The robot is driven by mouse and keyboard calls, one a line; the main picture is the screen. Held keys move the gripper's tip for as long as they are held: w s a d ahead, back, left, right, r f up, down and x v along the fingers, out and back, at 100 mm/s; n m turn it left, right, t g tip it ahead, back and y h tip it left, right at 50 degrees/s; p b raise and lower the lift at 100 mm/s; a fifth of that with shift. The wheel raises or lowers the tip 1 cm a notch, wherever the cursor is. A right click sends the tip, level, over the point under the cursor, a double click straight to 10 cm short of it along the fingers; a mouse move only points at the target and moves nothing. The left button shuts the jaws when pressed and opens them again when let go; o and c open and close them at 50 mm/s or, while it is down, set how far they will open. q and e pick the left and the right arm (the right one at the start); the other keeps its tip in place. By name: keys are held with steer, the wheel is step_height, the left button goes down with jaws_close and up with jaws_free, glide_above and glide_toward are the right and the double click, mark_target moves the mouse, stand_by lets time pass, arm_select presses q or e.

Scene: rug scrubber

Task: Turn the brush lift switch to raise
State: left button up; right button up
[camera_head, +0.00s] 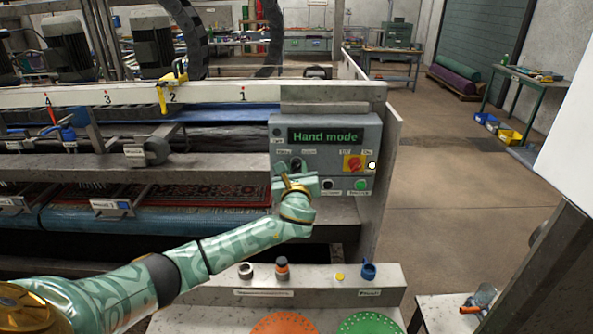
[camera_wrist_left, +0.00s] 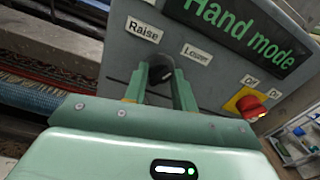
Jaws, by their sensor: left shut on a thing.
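The control box (camera_head: 330,133) has a display reading "Hand mode". The brush lift switch (camera_head: 296,163) is a dark knob on the box's left side. In the left wrist view the knob (camera_wrist_left: 160,73) sits below the labels "Raise" (camera_wrist_left: 144,29) and "Lower" (camera_wrist_left: 197,55). My left gripper (camera_head: 294,172) reaches the box from below. Its fingers (camera_wrist_left: 159,90) stand on both sides of the knob and are shut on it. They hide part of the knob, so I cannot tell which label it points to. My right gripper is not in view.
A red knob on a yellow plate (camera_head: 354,164) and a green button (camera_head: 361,184) sit on the box's right side. A lower ledge (camera_head: 215,296) carries small knobs. The rug machine with a patterned rug (camera_head: 185,194) fills the left. Open floor lies right.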

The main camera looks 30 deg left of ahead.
arm_select(q)
steer(key=n, duration=0.3)
steer(key=shift+f+n, duration=0.15)
steer(key=shift+n, duration=0.25)
steer(key=n+b, duration=0.1)
steer(key=n, duration=0.1)
steer(key=shift+n, duration=0.3)
steer(key=n+b, duration=0.1)
steer(key=n, duration=0.3)
steer(key=shift+n+b, duration=0.55)
steer(key=shift+n, duration=1.15)
steer(key=o, duration=1)
steer(key=shift+w, duration=0.1)
steer(key=v, duration=1.6)
steer(key=shift+d, duration=0.2)
